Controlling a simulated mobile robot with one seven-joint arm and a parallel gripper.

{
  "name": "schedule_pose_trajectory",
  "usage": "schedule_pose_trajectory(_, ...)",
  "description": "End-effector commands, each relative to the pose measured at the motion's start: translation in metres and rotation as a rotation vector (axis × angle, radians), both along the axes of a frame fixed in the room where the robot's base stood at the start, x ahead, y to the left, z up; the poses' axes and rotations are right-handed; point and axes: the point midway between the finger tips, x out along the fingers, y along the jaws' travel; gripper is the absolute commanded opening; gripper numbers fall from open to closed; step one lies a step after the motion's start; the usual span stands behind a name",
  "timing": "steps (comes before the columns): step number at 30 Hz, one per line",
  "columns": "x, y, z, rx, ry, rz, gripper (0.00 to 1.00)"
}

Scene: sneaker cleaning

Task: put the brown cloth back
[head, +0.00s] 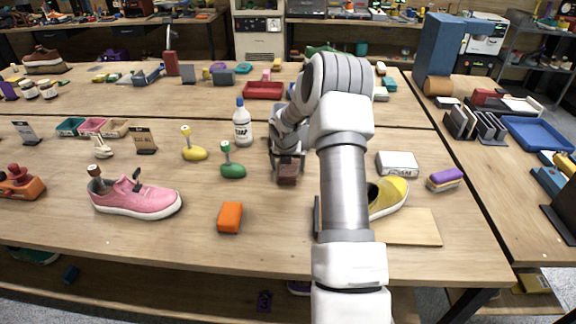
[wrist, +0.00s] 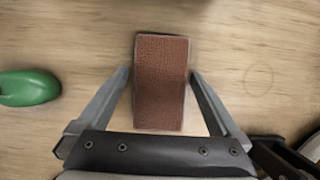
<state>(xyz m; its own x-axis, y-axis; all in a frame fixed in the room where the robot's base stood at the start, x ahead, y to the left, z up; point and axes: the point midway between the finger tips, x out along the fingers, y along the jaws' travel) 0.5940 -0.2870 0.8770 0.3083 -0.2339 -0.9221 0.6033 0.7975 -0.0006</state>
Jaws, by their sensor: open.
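The brown cloth (wrist: 161,82) is a small textured brown block-like piece lying on the wooden table. In the wrist view it sits between the two fingers of my gripper (wrist: 160,83), which are open with a gap on each side of it. In the head view the brown cloth (head: 288,174) shows just below my gripper (head: 287,157), at the middle of the table. My arm hides part of the table to its right.
A green shoe tool (head: 232,170) stands left of the cloth, and also shows in the wrist view (wrist: 28,88). A white bottle (head: 242,125) stands behind it. An orange block (head: 230,217) lies in front. A yellow sneaker (head: 388,196) on a board (head: 412,228) is at right.

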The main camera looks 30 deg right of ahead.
Motion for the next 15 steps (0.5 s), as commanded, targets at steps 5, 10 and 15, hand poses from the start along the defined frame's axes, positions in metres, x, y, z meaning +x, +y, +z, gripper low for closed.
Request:
schedule_pose_trajectory(5,-0.005,0.004,0.020,-0.001,-0.003,0.000,1.00)
schedule_pose_trajectory(10,-0.016,0.011,0.053,-0.002,-0.003,-0.001,1.00)
schedule_pose_trajectory(15,-0.026,0.020,0.084,-0.001,-0.003,-0.002,1.00)
